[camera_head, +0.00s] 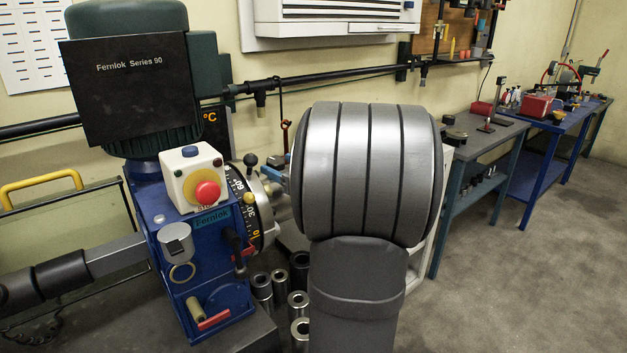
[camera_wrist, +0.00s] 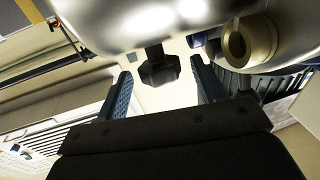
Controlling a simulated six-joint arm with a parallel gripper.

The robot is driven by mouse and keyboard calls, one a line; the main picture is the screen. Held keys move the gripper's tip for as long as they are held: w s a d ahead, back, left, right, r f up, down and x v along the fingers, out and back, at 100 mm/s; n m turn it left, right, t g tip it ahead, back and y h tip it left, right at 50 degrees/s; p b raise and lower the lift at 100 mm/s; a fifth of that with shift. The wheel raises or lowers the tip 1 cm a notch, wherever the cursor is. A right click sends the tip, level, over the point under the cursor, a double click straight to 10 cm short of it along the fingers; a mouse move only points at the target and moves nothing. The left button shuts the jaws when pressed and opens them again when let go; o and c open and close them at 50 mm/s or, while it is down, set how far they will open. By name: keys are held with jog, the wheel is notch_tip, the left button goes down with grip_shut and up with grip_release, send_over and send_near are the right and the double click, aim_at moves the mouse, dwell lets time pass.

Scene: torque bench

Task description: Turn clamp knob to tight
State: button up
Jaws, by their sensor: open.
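In the wrist view a black faceted knob (camera_wrist: 159,68), which looks like the clamp knob, hangs on a short dark stem below a shiny rounded metal body (camera_wrist: 130,20). My gripper (camera_wrist: 162,74) is open, with one blue ribbed finger on each side of the knob. Gaps show between the knob and both fingers in this view; I cannot tell the depth. In the head view my grey arm hides most of the gripper. A black knob (camera_head: 251,160) stands at the top of the machine's angle dial (camera_head: 257,212); I cannot tell whether it is the same knob.
The blue Fernlok machine (camera_head: 205,260) has a red stop button (camera_head: 207,194) and a black-handled lever (camera_head: 232,239). A brass ring-shaped part (camera_wrist: 250,42) sits close to the right finger. Metal cylinders (camera_head: 298,302) stand below. The floor at right (camera_head: 540,270) is clear.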

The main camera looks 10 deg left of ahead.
jog(key=v, duration=1.5)
jog(key=shift+f, duration=0.15)
jog(key=w+d+n+g+y, duration=0.3)
jog(key=w+n+g, duration=0.4)
jog(key=w+g, duration=0.15)
jog(key=shift+g, duration=0.25)
jog(key=a, duration=1.1)
jog(key=w+a, duration=0.1)
jog(key=a, duration=0.5)
jog(key=shift+w+a+r, duration=0.1)
jog(key=shift+a+r, duration=0.15)
jog(key=shift+r, duration=0.05)
jog(key=c, duration=1)
